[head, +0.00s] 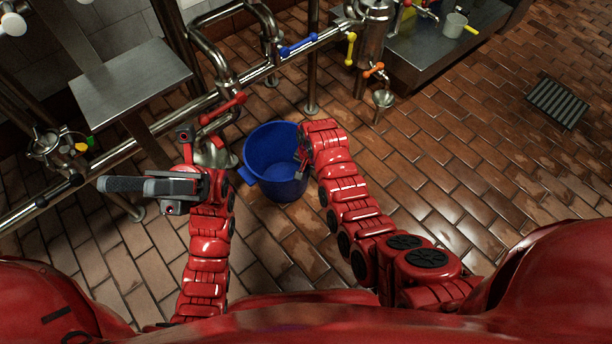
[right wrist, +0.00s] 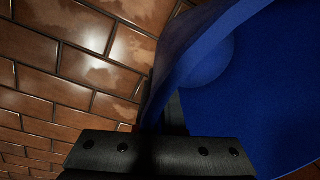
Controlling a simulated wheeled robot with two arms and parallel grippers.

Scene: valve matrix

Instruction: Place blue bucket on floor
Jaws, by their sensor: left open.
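The blue bucket (head: 275,150) is in the middle of the head view, roughly upright, with its open top facing up and its inside empty. My right gripper (head: 303,160) is at the bucket's right rim and shut on it. In the right wrist view the bucket's wall (right wrist: 240,100) runs down between the dark fingers (right wrist: 165,125). I cannot tell whether the bucket's base touches the brick floor (head: 400,170). My left gripper (head: 150,160) is open and empty, left of the bucket and apart from it.
Metal pipes with a red valve handle (head: 222,108), a blue handle (head: 298,46) and a yellow handle (head: 350,48) run behind the bucket. A metal shelf (head: 130,85) stands at the left. A floor drain grate (head: 557,102) lies at the right. The floor right of my right arm is clear.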

